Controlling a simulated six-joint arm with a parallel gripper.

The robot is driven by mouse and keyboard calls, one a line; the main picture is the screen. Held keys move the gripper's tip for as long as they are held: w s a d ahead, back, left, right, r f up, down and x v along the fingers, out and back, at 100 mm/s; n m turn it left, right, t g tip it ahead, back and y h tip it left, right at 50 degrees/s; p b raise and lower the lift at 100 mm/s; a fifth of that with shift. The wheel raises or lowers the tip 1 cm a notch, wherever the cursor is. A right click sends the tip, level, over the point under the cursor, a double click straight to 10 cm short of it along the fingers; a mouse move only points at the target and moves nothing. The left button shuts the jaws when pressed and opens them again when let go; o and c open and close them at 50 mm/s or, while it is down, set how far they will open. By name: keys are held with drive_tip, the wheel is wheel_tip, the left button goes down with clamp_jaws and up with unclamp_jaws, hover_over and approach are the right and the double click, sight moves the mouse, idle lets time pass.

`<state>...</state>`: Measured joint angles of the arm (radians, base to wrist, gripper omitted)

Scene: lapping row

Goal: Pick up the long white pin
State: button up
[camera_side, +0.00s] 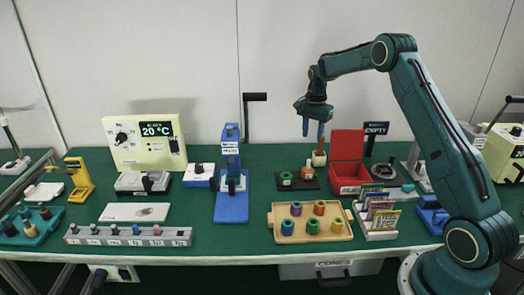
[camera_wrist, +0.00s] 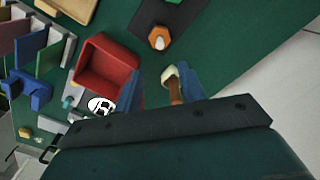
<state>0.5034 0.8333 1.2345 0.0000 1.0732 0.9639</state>
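I cannot make out a long white pin for certain in either view. My gripper (camera_side: 313,133) hangs at the back, right of the middle of the bench, pointing down. Its two blue fingers stand apart in the wrist view (camera_wrist: 160,78). A brown-handled tool with a cream block-like end (camera_side: 319,159) stands right below the fingers; it also shows in the wrist view (camera_wrist: 170,74), close to the right finger. I cannot tell whether they touch. A grey rack (camera_side: 128,241) at the front left holds several small knobbed pieces in mixed colours.
A red open box (camera_side: 348,178) is right of the gripper. A wooden tray (camera_side: 275,234) with several coloured cylinders lies in front. A black plate (camera_side: 284,184) carries a small fixture. A blue press (camera_side: 231,206) and a white temperature unit (camera_side: 145,140) stand left.

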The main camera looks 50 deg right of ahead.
sight(309, 160)
drive_tip(key=shift+f, duration=3.5)
drive_tip(key=shift+f, duration=0.1)
drive_tip(key=shift+a+f, duration=0.15)
drive_tip(key=shift+f, duration=2.35)
drive_tip(key=shift+c, duration=0.2)
clamp_jaws()
